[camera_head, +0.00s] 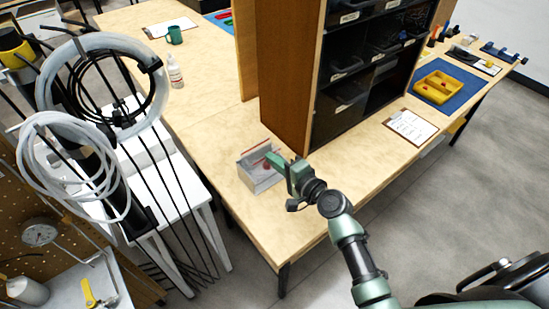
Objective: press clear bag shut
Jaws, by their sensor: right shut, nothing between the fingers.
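The clear bag (256,178) is on the wooden table near its front left corner. It looks greyish and see-through, with a reddish strip along its upper part. My right gripper (274,159) comes in from the right, with its green fingers shut and empty. The fingertips overlap the upper right part of the bag in the picture and hide some of it. I cannot tell whether they touch it. I cannot see whether the bag's seal is open or closed. My left gripper is not in view.
A wooden shelf with dark bins (345,105) stands just behind the right gripper. A clipboard (411,127) and a yellow tray (440,87) lie to the right. A bottle (175,72) and green mug (174,35) stand behind. Hose coils (75,165) hang at left. Bare tabletop surrounds the bag.

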